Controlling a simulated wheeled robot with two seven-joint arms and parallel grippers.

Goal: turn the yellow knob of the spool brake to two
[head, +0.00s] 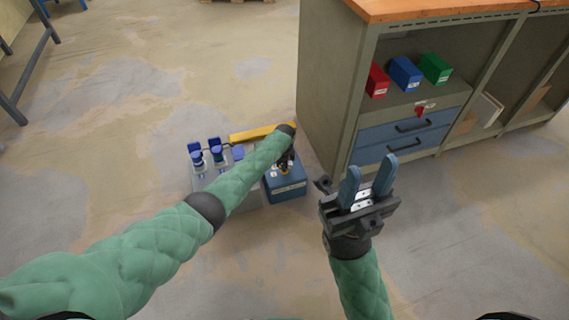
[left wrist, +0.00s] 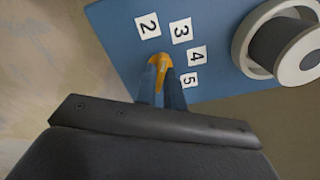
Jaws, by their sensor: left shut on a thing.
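The spool brake is a blue box (head: 290,189) on the floor left of the cabinet, and its blue top face (left wrist: 222,25) fills much of the left wrist view. The yellow knob (left wrist: 161,61) sits between the fingertips of my left gripper (left wrist: 160,77), which is shut on it. The labels 2 (left wrist: 148,26), 3 (left wrist: 181,30), 4 (left wrist: 197,56) and 5 (left wrist: 190,80) curve around the knob. Its visible yellow end lies between the directions of 2 and 3; the fingers hide the rest. My right gripper (head: 369,172) is open and empty, right of the box.
A pale spool with a dark core (left wrist: 285,42) stands on the brake's top at the right. A grey socket box (head: 215,172) with blue parts and a yellow bar (head: 255,134) are beside the brake. The cabinet (head: 330,95) stands close on the right.

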